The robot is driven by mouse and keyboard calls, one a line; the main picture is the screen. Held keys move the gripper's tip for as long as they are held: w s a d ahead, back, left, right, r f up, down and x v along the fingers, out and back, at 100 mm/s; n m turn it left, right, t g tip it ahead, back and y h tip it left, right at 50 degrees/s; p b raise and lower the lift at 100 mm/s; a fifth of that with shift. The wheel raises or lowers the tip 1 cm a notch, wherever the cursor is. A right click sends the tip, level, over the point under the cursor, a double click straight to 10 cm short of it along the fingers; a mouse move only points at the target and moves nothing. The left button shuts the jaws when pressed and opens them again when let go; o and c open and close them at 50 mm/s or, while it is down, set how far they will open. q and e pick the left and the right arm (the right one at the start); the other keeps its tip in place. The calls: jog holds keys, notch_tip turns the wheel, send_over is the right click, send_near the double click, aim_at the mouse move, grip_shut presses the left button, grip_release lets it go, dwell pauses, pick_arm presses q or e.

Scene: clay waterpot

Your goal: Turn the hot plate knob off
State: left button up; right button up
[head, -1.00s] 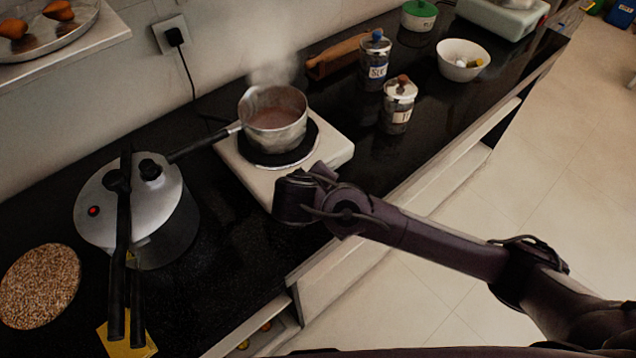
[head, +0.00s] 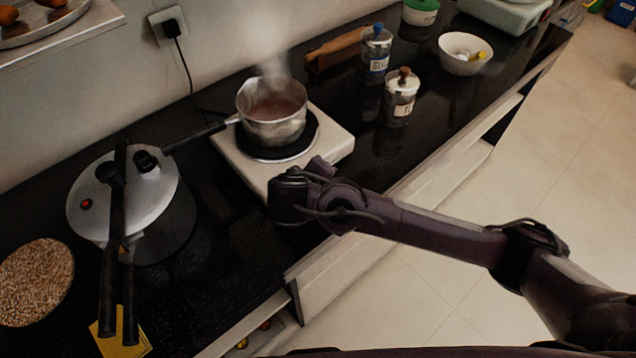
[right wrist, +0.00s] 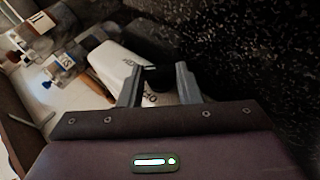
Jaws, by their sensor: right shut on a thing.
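The white hot plate (head: 333,152) stands on the black counter with a steaming metal saucepan (head: 272,125) on its dark burner. My right arm reaches in from the right, and its wrist is at the front of the hot plate, hiding the knob and fingertips in the head view. In the right wrist view, my right gripper (right wrist: 158,84) has its two fingers on either side of the black knob (right wrist: 160,76), shut on it. The hot plate's white body (right wrist: 115,62) extends behind the knob there. My left gripper is not in view.
A pressure cooker (head: 170,205) and a round of grains (head: 35,282) stand left of the hot plate. Two labelled jars (head: 376,55) (head: 400,100) and a white bowl (head: 466,54) are to the right. The saucepan's handle points left toward the cooker.

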jog(key=shift+f, duration=0.15)
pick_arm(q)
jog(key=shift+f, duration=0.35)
pick_arm(e)
jog(key=o, duration=0.7)
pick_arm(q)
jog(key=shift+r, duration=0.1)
pick_arm(e)
jog(key=shift+s+r, duration=0.1)
jog(key=shift+r, duration=0.1)
jog(key=shift+s+a+r+p, duration=0.15)
jog(key=shift+s+r+p, duration=0.05)
jog(key=shift+r+p, duration=0.15)
jog(key=p+v, duration=0.3)
jog(key=v, duration=0.3)
jog(key=shift+s+a+r, duration=0.1)
jog(key=shift+s+a, duration=0.05)
jog(key=shift+s, duration=0.05)
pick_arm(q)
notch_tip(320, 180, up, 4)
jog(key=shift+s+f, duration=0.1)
pick_arm(e)
jog(key=shift+s, duration=0.2)
